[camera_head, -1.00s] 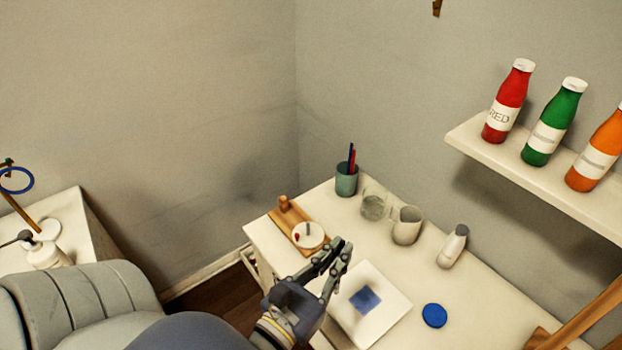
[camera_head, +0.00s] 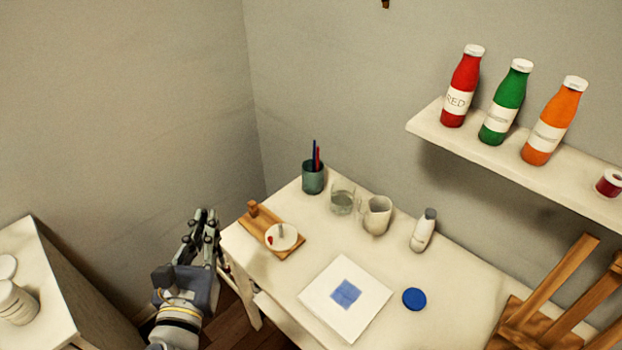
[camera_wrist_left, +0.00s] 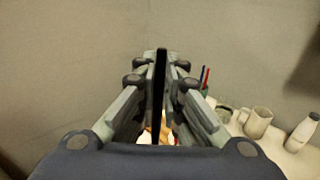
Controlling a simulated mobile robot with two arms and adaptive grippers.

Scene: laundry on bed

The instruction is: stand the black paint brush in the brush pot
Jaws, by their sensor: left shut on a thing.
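My left gripper (camera_head: 207,222) is left of the table's left edge, pointing up in the head view. In the left wrist view, its fingers are shut on a thin black upright thing, the black paint brush (camera_wrist_left: 160,85). The brush is hard to make out in the head view. The brush pot (camera_head: 313,178) is a grey-green cup at the table's back corner, with a blue and a red brush standing in it. These brushes also show right of my fingers in the left wrist view. The gripper is apart from the pot. My right gripper is out of view.
A wooden board (camera_head: 290,247) with a small white dish (camera_head: 281,237) lies near the left edge. A glass (camera_head: 342,198), a white mug (camera_head: 377,214) and a white bottle (camera_head: 423,230) stand right of the pot. A canvas (camera_head: 322,295) lies in front. A bottle shelf (camera_head: 425,122) hangs above.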

